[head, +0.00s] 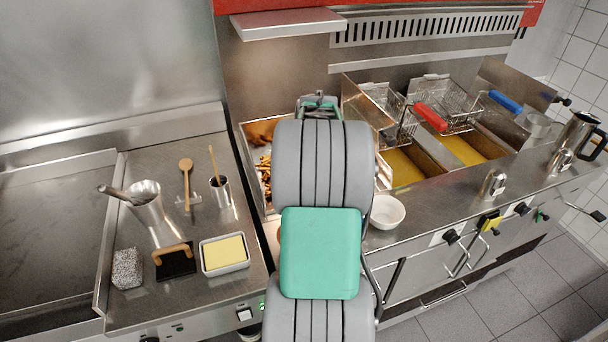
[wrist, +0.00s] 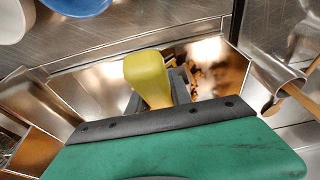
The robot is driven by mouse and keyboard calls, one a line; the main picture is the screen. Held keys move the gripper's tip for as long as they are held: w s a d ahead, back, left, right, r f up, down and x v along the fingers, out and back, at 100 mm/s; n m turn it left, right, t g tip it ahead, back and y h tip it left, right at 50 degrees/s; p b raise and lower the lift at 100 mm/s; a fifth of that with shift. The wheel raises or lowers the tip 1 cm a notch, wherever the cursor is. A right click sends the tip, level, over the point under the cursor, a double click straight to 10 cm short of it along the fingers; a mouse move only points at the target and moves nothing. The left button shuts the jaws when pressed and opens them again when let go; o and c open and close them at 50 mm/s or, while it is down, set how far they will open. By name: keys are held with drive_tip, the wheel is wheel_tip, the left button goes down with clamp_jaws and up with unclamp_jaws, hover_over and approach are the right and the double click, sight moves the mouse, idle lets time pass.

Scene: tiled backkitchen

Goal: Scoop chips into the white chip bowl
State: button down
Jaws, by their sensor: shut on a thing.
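The white chip bowl (head: 387,212) stands on the steel counter just right of my arm; a white bowl also shows at the upper left of the wrist view (wrist: 12,22). Golden chips (head: 265,172) lie in the steel chip bin (head: 243,160), partly hidden by my arm; chips show beyond my gripper in the wrist view (wrist: 202,76). My gripper (wrist: 165,97) is over the bin, shut on a yellow-handled tool (wrist: 148,75). The tool's far end is mostly hidden, so I cannot tell whether it carries chips. My arm hides the gripper in the head view.
A blue rounded thing (wrist: 76,5) is beside the white bowl. Oil-filled fryers (head: 402,170) with baskets are at right.

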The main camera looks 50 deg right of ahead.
drive_tip(key=b+x, duration=0.2)
drive_tip(key=x, duration=0.3)
drive_tip(key=shift+s+a+f+b, duration=0.2)
drive_tip(key=shift+s+b, duration=0.1)
drive_tip(key=shift+b, duration=0.1)
drive_tip(key=shift+t, duration=0.6)
drive_tip(key=w+d, duration=0.1)
drive_tip(key=w, duration=0.2)
drive_tip(key=w+d+f, duration=0.1)
drive_tip(key=w+d, duration=0.1)
drive_tip(key=w, duration=0.1)
drive_tip(key=w+d+f+b, duration=0.1)
drive_tip(key=w+d, duration=0.1)
drive_tip(key=w, duration=0.1)
drive_tip(key=shift+w+d+f+h+b, duration=0.1)
drive_tip(key=shift+d+f+h+b, duration=0.15)
drive_tip(key=shift+b, duration=0.55)
drive_tip(key=b, duration=0.1)
drive_tip(key=t+b, duration=0.1)
drive_tip(key=b, duration=0.1)
drive_tip(key=shift+a+r+h, duration=0.15)
drive_tip(key=shift+r+h, duration=0.15)
drive_tip(key=shift+h, duration=0.05)
drive_tip(key=shift+r, duration=0.3)
drive_tip(key=w+d+r+p+v, duration=0.1)
drive_tip(key=p+v, duration=0.2)
drive_tip(key=v, duration=0.6)
drive_tip(key=shift+w+r+t, duration=0.15)
drive_tip(key=shift+r+t, duration=0.2)
drive_tip(key=shift+t, duration=0.05)
